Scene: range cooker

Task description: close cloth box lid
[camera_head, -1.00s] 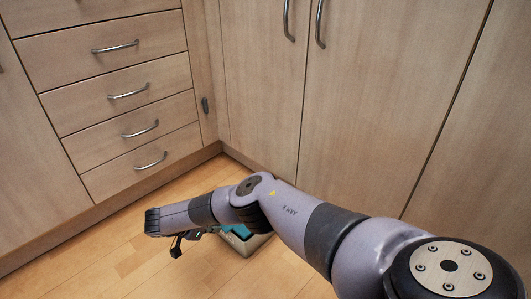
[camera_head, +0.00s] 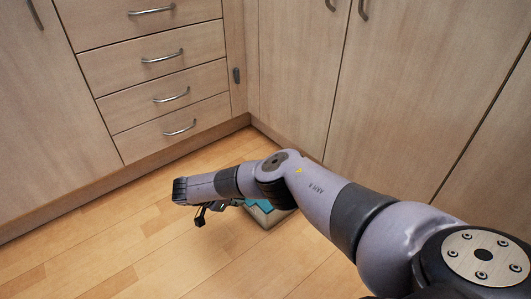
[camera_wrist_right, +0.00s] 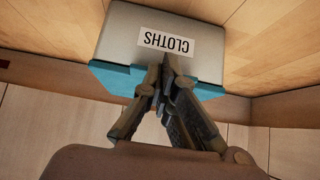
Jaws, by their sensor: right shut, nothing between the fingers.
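The cloth box (camera_head: 270,217) stands on the floor near the corner of the cupboards, pale with teal at its top. My right arm hides much of it in the head view. In the right wrist view the box (camera_wrist_right: 205,25) shows an upside-down CLOTHS label (camera_wrist_right: 167,41) and a teal band (camera_wrist_right: 112,78) along one edge. I cannot tell how far its lid is open. My right gripper (camera_head: 203,214) is shut and empty beside the box; in the wrist view its fingertips (camera_wrist_right: 165,72) overlap the label edge. Contact with the box is unclear. My left gripper is out of view.
A drawer unit (camera_head: 160,75) stands at the left and tall cupboard doors (camera_head: 300,70) at the right, close behind the box. The wooden floor (camera_head: 90,245) is clear to the left and front.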

